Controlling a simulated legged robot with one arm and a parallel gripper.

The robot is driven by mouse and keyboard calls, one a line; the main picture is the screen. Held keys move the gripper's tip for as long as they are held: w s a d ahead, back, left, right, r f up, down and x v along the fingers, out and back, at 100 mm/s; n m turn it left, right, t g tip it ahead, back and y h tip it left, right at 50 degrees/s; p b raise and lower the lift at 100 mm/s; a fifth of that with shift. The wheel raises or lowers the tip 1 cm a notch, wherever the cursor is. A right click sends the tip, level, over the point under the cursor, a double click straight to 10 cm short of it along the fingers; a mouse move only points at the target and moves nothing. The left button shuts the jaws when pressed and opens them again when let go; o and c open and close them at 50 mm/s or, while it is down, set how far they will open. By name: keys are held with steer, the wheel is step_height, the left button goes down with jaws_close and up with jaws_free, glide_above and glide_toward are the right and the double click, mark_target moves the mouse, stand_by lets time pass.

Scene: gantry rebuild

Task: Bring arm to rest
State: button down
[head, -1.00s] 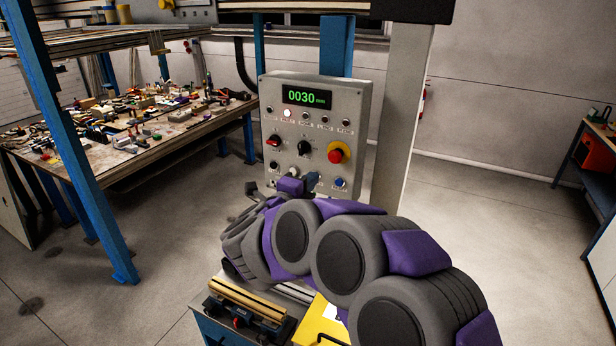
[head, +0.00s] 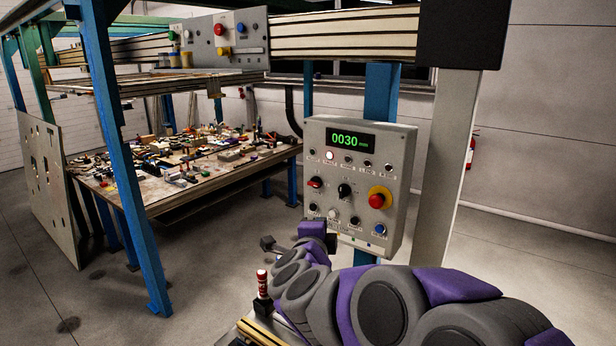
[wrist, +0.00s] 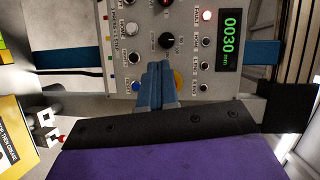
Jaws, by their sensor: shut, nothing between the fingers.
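My gripper (wrist: 157,82) is shut and empty; its blue-grey fingers show together in the wrist view, in front of the control panel (wrist: 120,75). They partly hide the yellow-ringed red button, which shows whole in the head view (head: 378,198). In the head view my purple and grey arm is bent across the lower right, its far end by the lower left corner of the panel (head: 400,150). The fingers are hard to make out there. The panel's green display (head: 350,141) reads 0030 mm, and one lamp (head: 329,155) below it is lit.
A cluttered workbench (head: 175,200) stands at the left behind a blue post (head: 120,170). A beam (head: 345,37) crosses above the panel. A fire extinguisher (head: 471,150) hangs behind. Floor at right is clear.

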steer(key=s+a+f+n+g+y+b, duration=0.55)
steer(key=s+a+f+n+y, duration=0.4)
steer(key=s+n, duration=0.35)
steer(key=s+d+f+n+g+h+b, duration=0.2)
steer(key=s+d+f+g, duration=0.2)
steer(key=s, duration=0.7)
steer(key=s+d+f+n+g+h+b, duration=0.1)
steer(key=s+d+f+g, duration=0.3)
steer(key=s+d+f, duration=0.4)
steer(key=s+d+f+n+g+h+b, duration=0.2)
steer(key=s+d+f, duration=0.4)
steer(key=s, duration=0.8)
steer(key=f+n+g+b, duration=0.1)
steer(key=g, duration=0.1)
steer(key=shift+s+f+g+h, duration=0.2)
steer(key=shift+g+h, duration=0.15)
